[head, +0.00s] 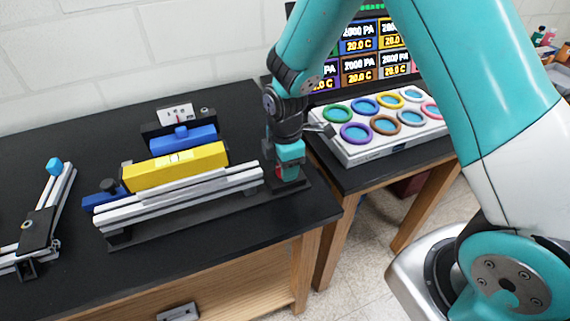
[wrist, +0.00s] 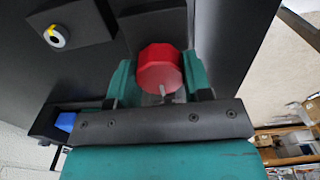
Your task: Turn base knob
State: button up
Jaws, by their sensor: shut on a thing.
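The base knob (wrist: 160,68) is red and faceted, and in the wrist view it sits between the two teal fingers of my gripper (wrist: 160,85). The fingers are shut on it from both sides. In the head view my gripper (head: 289,172) points down at the right end of the extrusion frame (head: 180,202). Only a small red patch of the knob shows there; the gripper hides most of it. The frame has silver rails, a yellow block (head: 175,166) and a blue block (head: 183,138) behind it.
A second silver rail fixture with a blue knob (head: 54,166) lies at the left. A white panel with several coloured rings (head: 380,122) and a display stand to the right. The black tabletop (head: 265,233) is clear in front of the frame.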

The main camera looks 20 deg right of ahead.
jog(key=shift+r, duration=0.1)
jog(key=o, duration=0.9)
notch_tip(320, 180, up, 17)
jog(key=shift+r+b, duration=0.15)
jog(key=shift+b, duration=0.8)
jog(key=s+a+r+m+y, duration=0.1)
jog(key=s+m, duration=0.2)
jog(key=s, duration=0.4)
jog(key=s+a+r+m+y, duration=0.1)
jog(key=s+a+m, duration=0.1)
jog(key=s+m, duration=0.2)
jog(key=s+a+r+m+y, duration=0.1)
jog(key=s+m, duration=0.3)
jog(key=s, duration=0.6)
jog(key=shift+s+a+r+y, duration=0.3)
jog(key=shift+s+y, duration=0.1)
jog(key=shift+y, duration=0.2)
